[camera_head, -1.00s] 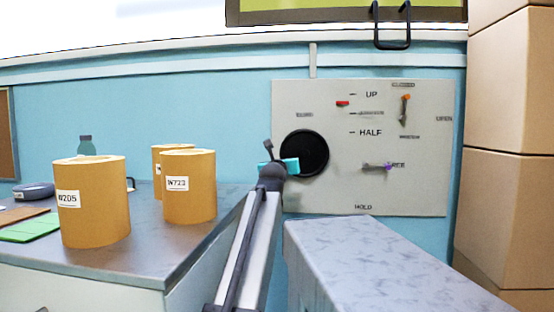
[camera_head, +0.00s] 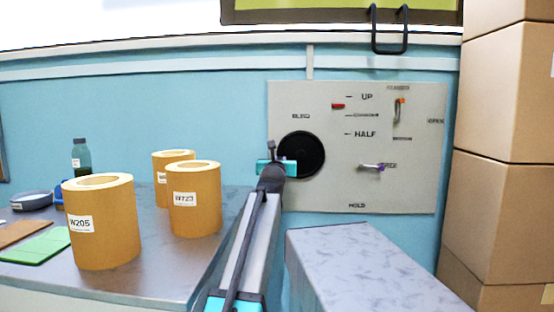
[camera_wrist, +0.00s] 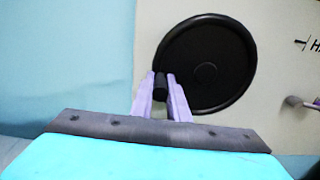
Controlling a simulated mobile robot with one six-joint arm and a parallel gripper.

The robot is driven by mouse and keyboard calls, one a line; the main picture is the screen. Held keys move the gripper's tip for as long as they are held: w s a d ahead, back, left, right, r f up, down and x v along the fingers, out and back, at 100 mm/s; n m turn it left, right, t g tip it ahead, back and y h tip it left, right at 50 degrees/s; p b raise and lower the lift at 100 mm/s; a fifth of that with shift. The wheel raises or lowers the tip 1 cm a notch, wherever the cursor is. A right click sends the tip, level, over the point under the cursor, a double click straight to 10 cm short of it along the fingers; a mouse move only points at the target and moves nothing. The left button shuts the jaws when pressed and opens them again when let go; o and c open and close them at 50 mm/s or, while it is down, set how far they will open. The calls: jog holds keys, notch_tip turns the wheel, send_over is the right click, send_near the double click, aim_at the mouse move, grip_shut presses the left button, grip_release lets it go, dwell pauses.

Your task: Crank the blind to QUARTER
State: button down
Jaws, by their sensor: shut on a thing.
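The blind's crank is a round black disc (camera_head: 304,154) on a pale wall panel (camera_head: 420,190); it fills the upper right of the wrist view (camera_wrist: 215,50). Its dark knob (camera_wrist: 160,88) stands at the disc's lower left edge, between the fingers. My gripper (camera_wrist: 161,92) is shut on this knob. In the head view my arm hides the disc's left edge. A red pointer (camera_head: 338,106) sits on the scale between the UP mark (camera_head: 366,97) and a smaller, unreadable label. The HALF mark (camera_head: 364,134) is lower down.
An orange-tipped lever (camera_head: 398,110) and a purple-tipped lever (camera_head: 372,166) stick out right of the disc. A grey bench (camera_head: 350,260) stands below the panel. Paper rolls (camera_head: 102,225) stand on the left table. Stacked cartons (camera_head: 500,100) close off the right side.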

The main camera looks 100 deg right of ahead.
jog(key=shift+s, duration=0.25)
jog(key=c, duration=1.7)
grip_release()
jog(key=shift+s, duration=0.15)
jog(key=shift+w, duration=0.25)
jog(key=shift+w+a, duration=0.1)
jog(key=shift+v, duration=1.15)
jog(key=shift+p+v, duration=1.25)
jog(key=shift+v, duration=4.35)
